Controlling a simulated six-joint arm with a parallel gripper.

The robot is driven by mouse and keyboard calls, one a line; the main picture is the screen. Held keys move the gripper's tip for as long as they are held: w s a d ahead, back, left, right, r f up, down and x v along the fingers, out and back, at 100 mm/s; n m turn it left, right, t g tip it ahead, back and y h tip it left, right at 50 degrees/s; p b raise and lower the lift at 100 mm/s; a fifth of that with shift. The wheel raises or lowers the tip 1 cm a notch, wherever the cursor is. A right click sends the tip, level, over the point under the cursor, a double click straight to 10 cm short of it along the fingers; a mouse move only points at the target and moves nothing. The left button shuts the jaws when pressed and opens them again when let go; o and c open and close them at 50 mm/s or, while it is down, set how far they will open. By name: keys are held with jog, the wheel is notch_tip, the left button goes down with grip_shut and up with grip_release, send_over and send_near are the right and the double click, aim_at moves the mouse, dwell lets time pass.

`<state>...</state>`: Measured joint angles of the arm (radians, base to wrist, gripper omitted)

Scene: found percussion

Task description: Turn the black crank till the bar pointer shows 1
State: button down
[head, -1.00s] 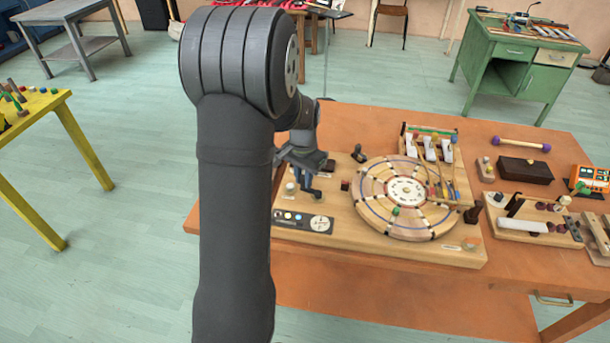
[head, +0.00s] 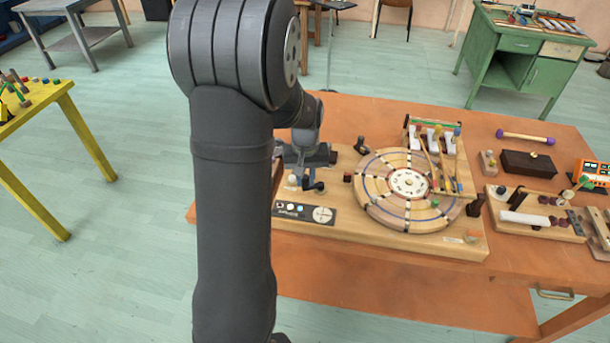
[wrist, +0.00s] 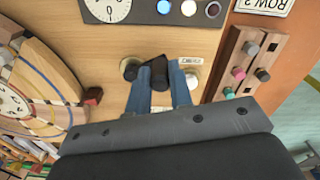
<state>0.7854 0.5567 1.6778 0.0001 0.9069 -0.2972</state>
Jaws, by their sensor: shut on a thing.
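The black crank (wrist: 158,72) is between the two blue fingers of my gripper (wrist: 163,88) in the wrist view. My gripper is shut on its handle, and the fingers hide part of it. In the head view, my gripper (head: 306,178) is low over the left part of the wooden board (head: 390,242). A white dial (wrist: 107,8) is cut by the top edge of the wrist view. It also shows on a dark panel in the head view (head: 323,214). Its marks are too small for me to read the pointer.
A large round segmented wheel (head: 410,190) with a green peg on it is right of my gripper. Coloured lights (wrist: 189,8) sit beside the dial. A block with coloured pegs (wrist: 240,72) is right in the wrist view. White keys (head: 432,140) stand behind the wheel.

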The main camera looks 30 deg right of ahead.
aim_at(306, 177)
jog(key=shift+s, duration=0.1)
dwell(0.4)
jog(key=c, duration=1.3)
grip_release()
jog(key=shift+r, duration=0.1)
notch_tip(306, 177, up, 17)
jog(key=shift+r, duration=0.15)
notch_tip(306, 177, down, 18)
jog(key=shift+r, duration=0.25)
